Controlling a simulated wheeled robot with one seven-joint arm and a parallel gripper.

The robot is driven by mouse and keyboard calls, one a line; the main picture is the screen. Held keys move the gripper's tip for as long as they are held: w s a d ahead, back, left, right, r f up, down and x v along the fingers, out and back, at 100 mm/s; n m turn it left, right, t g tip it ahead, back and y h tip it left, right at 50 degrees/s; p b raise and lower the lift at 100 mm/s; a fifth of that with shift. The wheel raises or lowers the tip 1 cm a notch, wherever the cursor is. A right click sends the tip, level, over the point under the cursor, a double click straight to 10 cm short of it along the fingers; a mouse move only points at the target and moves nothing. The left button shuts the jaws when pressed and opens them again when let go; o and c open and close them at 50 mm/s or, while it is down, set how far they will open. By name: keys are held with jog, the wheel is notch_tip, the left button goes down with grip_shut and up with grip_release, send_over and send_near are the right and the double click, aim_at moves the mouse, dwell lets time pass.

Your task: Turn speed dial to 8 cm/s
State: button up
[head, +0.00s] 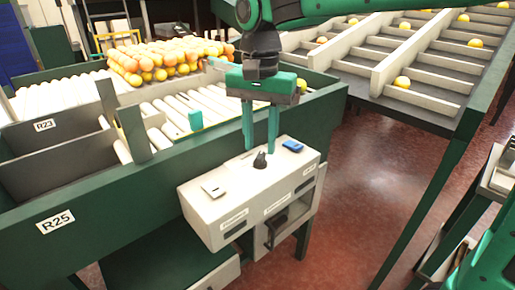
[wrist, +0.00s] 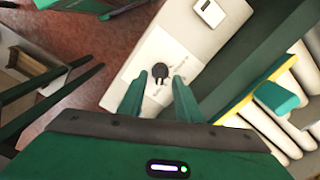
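The speed dial, a small black knob (head: 260,160), stands on top of a white control box (head: 225,207). In the wrist view the knob (wrist: 159,70) lies ahead of and between my fingertips, on a pale printed plate. My gripper (head: 260,148) hangs over the box with its green fingers pointing down. I cannot tell whether a finger touches the knob. The dial's marks are too small to read.
A green-framed roller conveyor (head: 190,105) with oranges (head: 160,60) lies behind. A slatted sorting table (head: 430,75) stands at the right. The red floor (head: 375,165) is open between them.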

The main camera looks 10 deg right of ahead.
aim_at(260, 155)
notch_tip(260, 155, up, 8)
jog(key=shift+f, duration=0.15)
dwell(0.3)
jog(key=s+d+f, duration=0.2)
jog(key=d+f, duration=0.1)
jog(key=d, duration=0.5)
jog(key=s+d+f+m, duration=0.15)
jog(key=d+f, duration=0.25)
jog(key=d, duration=0.4)
jog(key=s+d+f+n, duration=0.1)
jog(key=s+d+f, duration=0.2)
jog(key=d, duration=0.5)
jog(key=s+d+f, duration=0.5)
jog(key=s, duration=0.2)
jog(key=s+d+f, duration=0.4)
jog(key=s+f, duration=0.1)
jog(key=s, duration=0.2)
jog(key=shift+s+d, duration=0.35)
jog(key=shift+s, duration=0.05)
jog(key=shift+m, duration=0.25)
